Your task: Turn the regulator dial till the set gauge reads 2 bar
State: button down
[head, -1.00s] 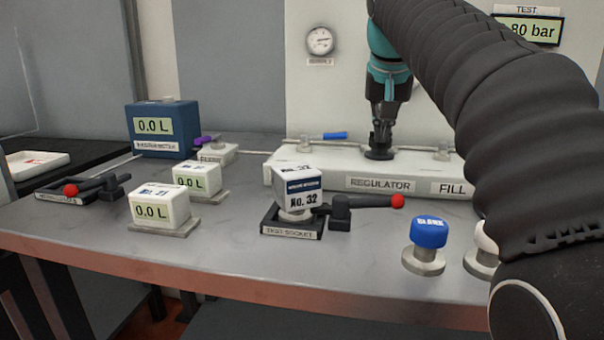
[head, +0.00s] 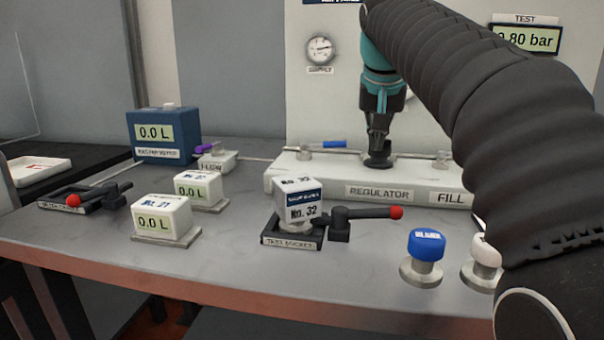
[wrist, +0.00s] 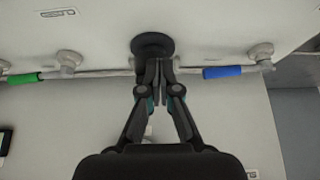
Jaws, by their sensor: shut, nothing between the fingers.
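The black regulator dial (head: 380,160) sits on the white block labelled REGULATOR (head: 330,184) at the back of the bench. It also shows at the top of the wrist view (wrist: 152,44). My gripper (head: 378,143) points down at the dial with its fingers together and nothing between them. In the wrist view the fingertips (wrist: 158,68) overlap the dial's near edge; I cannot tell whether they touch it. No gauge marked as the set gauge can be read; my arm covers part of the panel behind the dial.
A round gauge labelled SUPPLY (head: 320,49) is on the back panel. The TEST display (head: 528,38) shows .80 bar, its first digit partly covered. A blue-handled valve (head: 334,144) lies left of the dial. A No. 32 block (head: 298,197), a red-tipped lever (head: 396,212) and a blue knob (head: 427,243) stand in front.

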jog(key=shift+s, duration=0.1)
jog(key=shift+s+a, duration=0.2)
jog(key=shift+s, duration=0.05)
notch_tip(320, 180, up, 6)
jog(key=shift+f, duration=0.1)
dwell(0.7)
jog(key=shift+s, duration=0.1)
